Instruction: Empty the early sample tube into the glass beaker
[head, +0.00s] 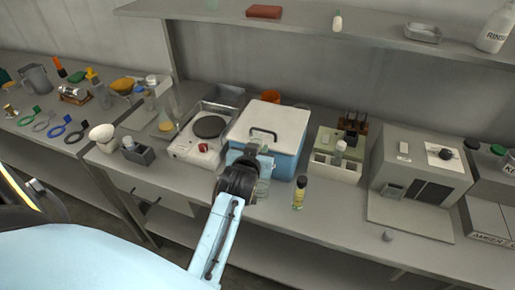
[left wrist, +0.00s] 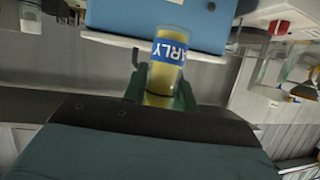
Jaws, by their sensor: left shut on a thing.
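My left gripper (head: 245,170) is in front of the blue cooler box in the head view. In the left wrist view its green fingers (left wrist: 161,97) are shut on the early sample tube (left wrist: 167,62), a clear tube with yellow contents and a blue-and-white label, partly read as "ARLY" upside down. In the head view the gripper hides most or all of this tube. A clear glass vessel, apparently the beaker (head: 263,184), stands just right of the gripper, partly covered by it. I cannot tell whether they touch. My right gripper is not in view.
The blue cooler (head: 287,146) with a white lid is close behind. A yellow bottle with a dark cap (head: 299,195) stands to the right, near a white rack (head: 335,168). A hot plate (head: 190,149) is to the left. The counter front right of the bottle is mostly clear.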

